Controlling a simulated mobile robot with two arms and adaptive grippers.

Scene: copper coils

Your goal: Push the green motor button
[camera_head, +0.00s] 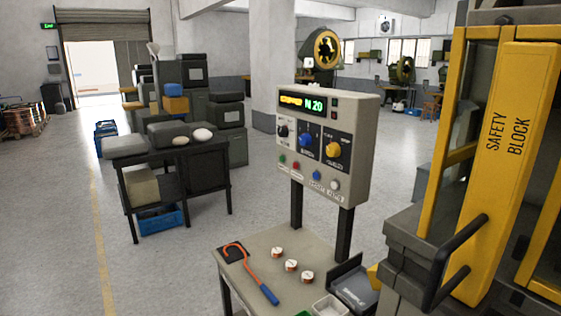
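A grey control panel (326,152) stands on two dark posts behind a small table, right of the picture's middle. The green button (282,158) is small and sits at the lower left of the panel face, below a black knob (283,131). A red button (296,165) is just to its right, then a blue one (316,175) and a white one (334,184). Nothing covers the green button. Its label is too small to read. Neither of my grippers is in view.
The small table (246,279) holds an orange hook tool with blue handle (252,274), three small coils (291,265) and trays. A yellow safety block (509,140) and black handle (458,262) stand close on the right. The floor left of the table is clear.

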